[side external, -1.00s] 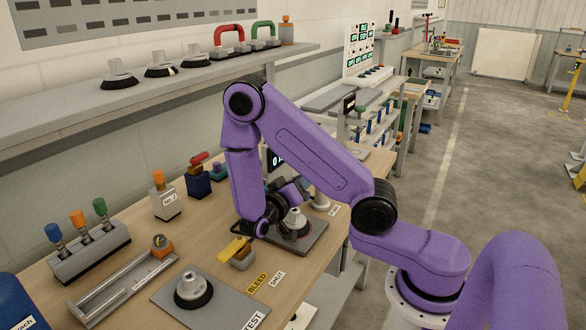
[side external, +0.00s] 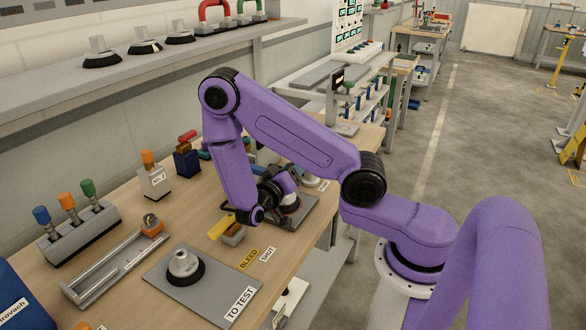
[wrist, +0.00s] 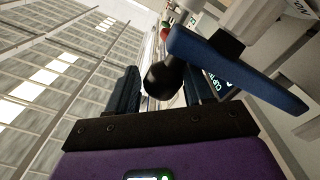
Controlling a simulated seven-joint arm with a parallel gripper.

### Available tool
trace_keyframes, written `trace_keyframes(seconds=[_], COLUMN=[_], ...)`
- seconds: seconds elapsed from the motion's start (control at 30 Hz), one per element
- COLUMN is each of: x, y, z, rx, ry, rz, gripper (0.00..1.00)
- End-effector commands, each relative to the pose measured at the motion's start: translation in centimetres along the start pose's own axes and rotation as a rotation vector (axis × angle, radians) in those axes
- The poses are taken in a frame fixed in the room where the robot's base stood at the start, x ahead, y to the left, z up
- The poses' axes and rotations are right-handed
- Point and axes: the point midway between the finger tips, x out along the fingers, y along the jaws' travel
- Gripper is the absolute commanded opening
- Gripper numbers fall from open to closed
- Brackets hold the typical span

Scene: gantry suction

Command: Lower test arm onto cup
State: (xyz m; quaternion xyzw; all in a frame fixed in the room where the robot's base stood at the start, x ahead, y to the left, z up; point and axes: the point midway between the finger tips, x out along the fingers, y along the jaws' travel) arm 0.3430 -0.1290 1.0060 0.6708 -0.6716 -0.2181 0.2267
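In the side external view my gripper (side external: 277,190) is low over the bench, beside a suction cup (side external: 290,203) on a dark plate (side external: 302,214). My gripper partly covers this cup, and contact is not clear. In the wrist view my gripper's two dark fingers (wrist: 158,92) stand apart. A black rounded knob (wrist: 164,80) on a grey shaft shows at the gap between them; I cannot tell whether they touch it. A blue bar (wrist: 235,70), possibly part of the test arm, crosses the right side. The test arm is not clearly seen in the side view.
Another cup (side external: 184,266) sits on the TO TEST plate (side external: 220,297). A grey rail tray (side external: 108,272) and a block with several coloured knobs (side external: 82,233) are at left. A shelf (side external: 150,66) runs behind.

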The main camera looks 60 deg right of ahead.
Motion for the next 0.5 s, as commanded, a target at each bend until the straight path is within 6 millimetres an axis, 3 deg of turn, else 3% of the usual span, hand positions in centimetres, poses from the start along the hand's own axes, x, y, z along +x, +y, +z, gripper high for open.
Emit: trace_keyframes(seconds=[0.27, 0.37, 0.5], x=[0.0, -0.8, -3.3], y=[-0.1, -0.2, -0.3], z=[0.4, 0.4, 0.3], rx=[-0.006, -0.004, -0.003], ry=[-0.017, -0.015, -0.008], rz=[0.0, -0.002, -0.012], gripper=[0.6, 0.6, 0.6])
